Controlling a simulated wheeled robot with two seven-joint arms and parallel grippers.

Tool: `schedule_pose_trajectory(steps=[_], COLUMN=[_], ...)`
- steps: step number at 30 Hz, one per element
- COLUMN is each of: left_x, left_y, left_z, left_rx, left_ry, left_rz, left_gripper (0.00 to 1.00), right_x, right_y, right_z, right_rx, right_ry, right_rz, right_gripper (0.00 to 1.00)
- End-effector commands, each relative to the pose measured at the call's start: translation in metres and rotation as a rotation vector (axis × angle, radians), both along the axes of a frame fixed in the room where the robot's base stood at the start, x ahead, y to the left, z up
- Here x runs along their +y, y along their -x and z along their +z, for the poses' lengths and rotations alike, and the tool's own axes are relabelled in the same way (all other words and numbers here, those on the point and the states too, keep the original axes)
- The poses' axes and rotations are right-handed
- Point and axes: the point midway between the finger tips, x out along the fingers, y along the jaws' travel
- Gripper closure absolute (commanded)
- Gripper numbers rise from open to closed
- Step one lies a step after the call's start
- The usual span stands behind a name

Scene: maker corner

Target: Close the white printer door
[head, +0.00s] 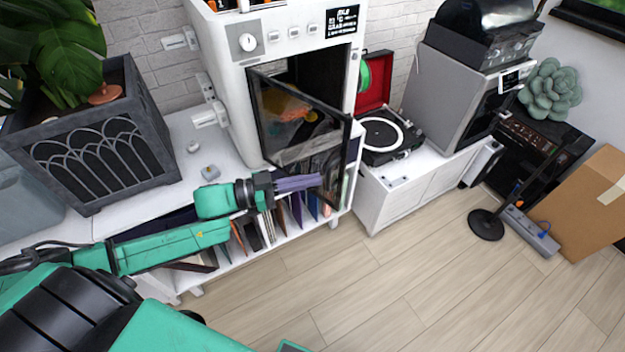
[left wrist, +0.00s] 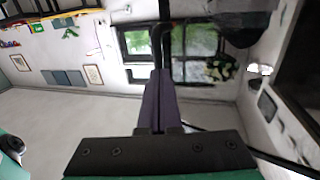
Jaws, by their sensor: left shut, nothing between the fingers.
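The white printer (head: 238,95) stands on a white shelf unit. Its door (head: 345,160), a clear panel in a dark frame, is hinged at the left and stands open, swung out toward me. Orange and dark shapes show through the panel. My left gripper (head: 318,181) is shut and empty, its purple-grey fingers reaching right across the lower part of the door, close to its free edge. I cannot tell whether they touch it. In the left wrist view the closed fingers (left wrist: 160,100) point up the picture, with a dark bar just past their tips. My right gripper is out of view.
A planter (head: 95,160) with a leafy plant stands left of the printer. The shelf (head: 185,140) holds small items on top and books below. A record player (head: 385,135) sits on a white cabinet at the right. The wooden floor in front is clear.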

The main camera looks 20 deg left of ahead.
Motion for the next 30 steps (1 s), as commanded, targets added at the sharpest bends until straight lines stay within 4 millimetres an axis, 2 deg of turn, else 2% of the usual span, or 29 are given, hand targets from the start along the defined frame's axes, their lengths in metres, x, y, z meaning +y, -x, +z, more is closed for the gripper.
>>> schedule_pose_trajectory(steps=[4, 14, 20, 26, 30], left_x=[-0.008, -0.009, -0.013, -0.024, -0.032], left_y=[-0.006, -0.006, -0.013, -0.035, -0.063], left_z=[0.001, 0.000, 0.000, 0.001, 0.000], left_rx=[0.000, 0.001, -0.001, -0.002, -0.002], left_ry=[0.001, 0.000, 0.002, 0.005, 0.007], left_rz=[0.000, 0.001, 0.027, 0.110, 0.200], left_gripper=[1.00, 1.00, 1.00, 1.00, 1.00], right_x=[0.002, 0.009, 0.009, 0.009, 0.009], right_y=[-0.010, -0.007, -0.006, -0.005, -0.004], right_z=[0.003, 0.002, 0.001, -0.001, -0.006], right_rx=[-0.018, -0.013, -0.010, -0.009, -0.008], right_ry=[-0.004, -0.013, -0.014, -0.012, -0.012], right_rz=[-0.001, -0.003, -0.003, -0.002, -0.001], right_gripper=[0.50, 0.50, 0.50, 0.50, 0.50])
